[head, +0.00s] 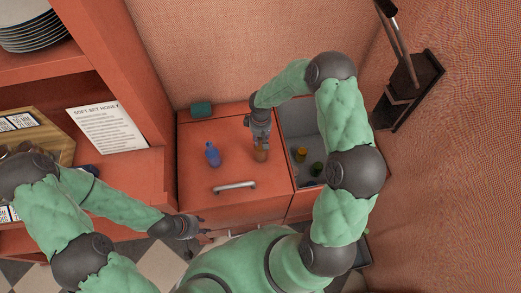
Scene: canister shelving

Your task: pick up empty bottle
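A small brown bottle (260,155) stands on the orange counter top, right of a blue bottle (212,154). My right gripper (260,146) points down from above, with its fingertips at the top of the brown bottle. The fingers overlap the bottle, and I cannot tell whether they are closed on it. My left gripper (204,230) is low in front of the counter, away from both bottles, with its fingers apart and nothing seen between them. Whether either bottle is empty does not show.
A grey bin (304,118) right of the counter top holds a yellow-orange item (301,154) and a green item (316,169). A teal item (202,109) sits at the back. A handle (235,187) is near the front. Shelves with plates (32,25) stand left.

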